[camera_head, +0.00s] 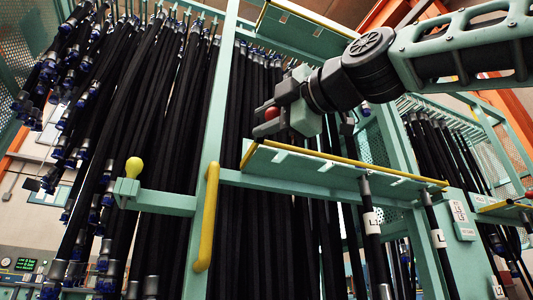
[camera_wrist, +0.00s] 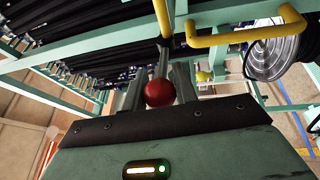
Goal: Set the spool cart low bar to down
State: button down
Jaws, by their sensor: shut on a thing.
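My gripper (camera_head: 274,112) is at the upper middle of the head view, in front of the hanging black hoses. It is shut on a red ball knob (camera_head: 271,113), which shows between its two grey fingers. In the wrist view the red ball knob (camera_wrist: 159,93) sits between the fingers, close to the dark gripper base. A dark rod (camera_wrist: 165,53) shows just beyond the ball; I cannot tell whether they are joined. I cannot make out which part is the spool cart low bar, or its position. A hose spool (camera_wrist: 277,50) shows at the right of the wrist view.
A green ledge with a yellow edge (camera_head: 340,168) lies just below my gripper. A yellow handle (camera_head: 207,217) stands on a green post. A yellow knob (camera_head: 134,167) tops a green bar (camera_head: 165,202) at the left. Black hoses (camera_head: 170,110) hang densely behind.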

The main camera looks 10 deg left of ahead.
jog(key=shift+f+y+b, duration=0.4)
jog(key=shift+f+b, duration=0.35)
jog(key=shift+b, duration=0.4)
jog(key=shift+f+b, duration=0.1)
jog(key=shift+b, duration=0.3)
jog(key=c, duration=1.1)
grip_release()
jog(key=shift+t, duration=0.3)
jog(key=b+v, duration=0.7)
jog(key=v, duration=1)
jog(key=shift+d, duration=0.25)
jog(key=shift+f, duration=0.1)
